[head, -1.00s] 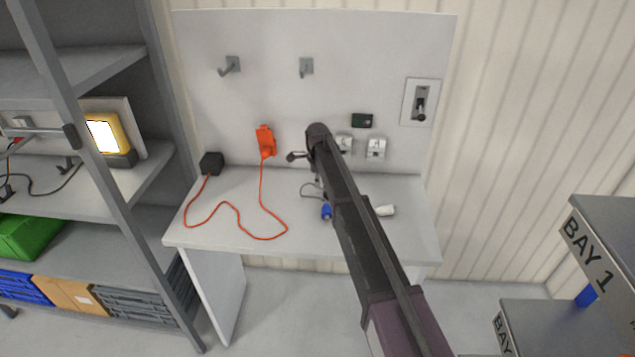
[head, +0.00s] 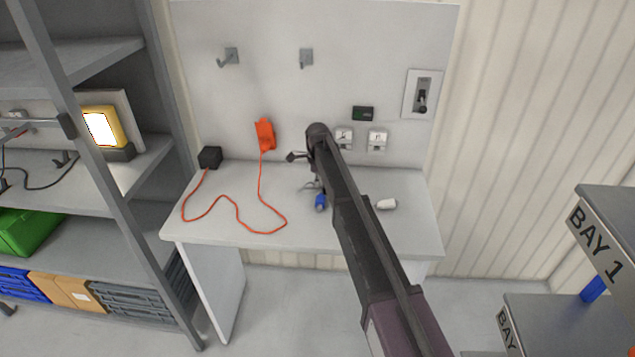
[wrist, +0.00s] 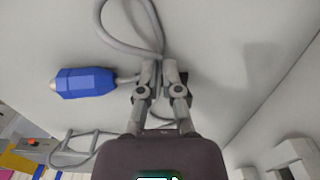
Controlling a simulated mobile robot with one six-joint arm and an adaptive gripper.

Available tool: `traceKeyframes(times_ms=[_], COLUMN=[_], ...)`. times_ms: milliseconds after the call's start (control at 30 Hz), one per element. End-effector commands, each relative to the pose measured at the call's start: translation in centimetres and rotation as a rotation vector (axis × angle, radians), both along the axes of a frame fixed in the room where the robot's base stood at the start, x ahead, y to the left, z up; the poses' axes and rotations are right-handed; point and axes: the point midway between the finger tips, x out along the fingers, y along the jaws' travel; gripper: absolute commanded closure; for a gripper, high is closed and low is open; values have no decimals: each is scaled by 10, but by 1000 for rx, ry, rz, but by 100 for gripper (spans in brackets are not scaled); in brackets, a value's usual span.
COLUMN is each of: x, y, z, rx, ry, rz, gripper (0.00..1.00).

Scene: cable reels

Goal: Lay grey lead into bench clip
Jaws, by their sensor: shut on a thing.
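The grey lead (wrist: 132,46) shows in the wrist view as a loop running up from my fingertips, with a blue connector (wrist: 84,82) on its end to the left. In the head view the blue connector (head: 321,201) lies at or just above the bench top, left of my arm. My gripper (wrist: 161,76) is shut on the lead close behind the connector. In the head view my arm hides most of the gripper. A bent grey wire-like piece (wrist: 78,146) is at the lower left of the wrist view; I cannot tell whether it is the bench clip.
The bench (head: 410,230) stands against a panel with hooks (head: 306,58) and white sockets (head: 377,139). A red lead (head: 240,220) runs over its left part from a black box (head: 210,157). A shelf (head: 90,195) is left.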

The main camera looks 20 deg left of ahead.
Motion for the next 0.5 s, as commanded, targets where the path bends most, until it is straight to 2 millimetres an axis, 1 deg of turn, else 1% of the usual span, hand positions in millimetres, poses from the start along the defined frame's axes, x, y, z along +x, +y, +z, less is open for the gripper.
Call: traceKeyframes(times_ms=[33,67,100,133,167,433,467,500], x=[0,0,0,0,0,0,0,0], y=[0,0,0,0,0,0,0,0], z=[0,0,0,0,0,0,0,0], rx=[0,0,0,0,0,0,0,0], ry=[0,0,0,0,0,0,0,0], rz=[0,0,0,0,0,0,0,0], gripper=[88,79,67,58,53,53,44,32])
